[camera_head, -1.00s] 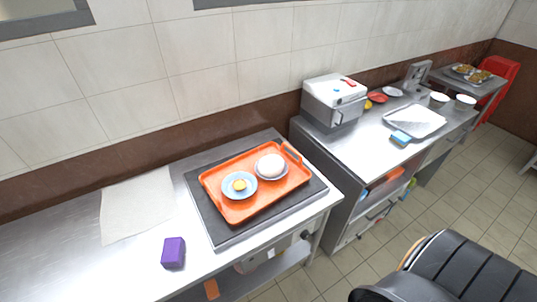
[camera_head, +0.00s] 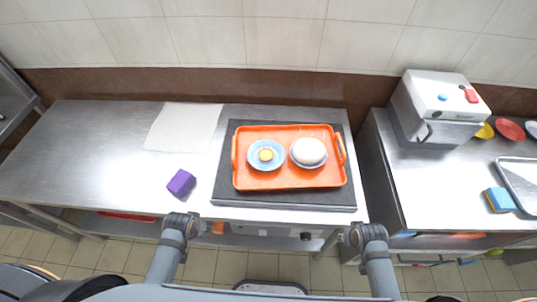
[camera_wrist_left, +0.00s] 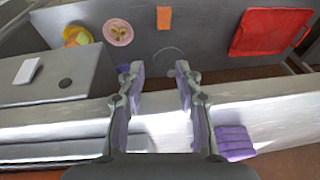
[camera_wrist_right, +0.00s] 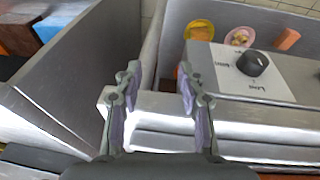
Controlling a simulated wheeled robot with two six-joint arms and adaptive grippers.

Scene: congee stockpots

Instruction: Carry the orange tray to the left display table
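The orange tray (camera_head: 290,184) lies flat on a dark mat on the steel counter in the head view, with raised handles at its left and right ends. It carries a blue plate (camera_head: 256,162) with a yellow item and a dish (camera_head: 309,163) with a white rounded item. My left gripper (camera_wrist_left: 158,72) is open and empty in its wrist view. My right gripper (camera_wrist_right: 156,78) is open and empty in its wrist view, near the counter's knob panel. In the head view my arms reach up from below at the counter's front, clear of the tray; the fingers cannot be made out there.
A purple box (camera_head: 181,183) and a pale sheet (camera_head: 185,127) lie on the counter (camera_head: 90,140) left of the mat (camera_head: 229,192). A metal surface (camera_head: 10,90) shows at the far left edge. A boxy appliance (camera_head: 437,108) stands on the right counter beyond a gap.

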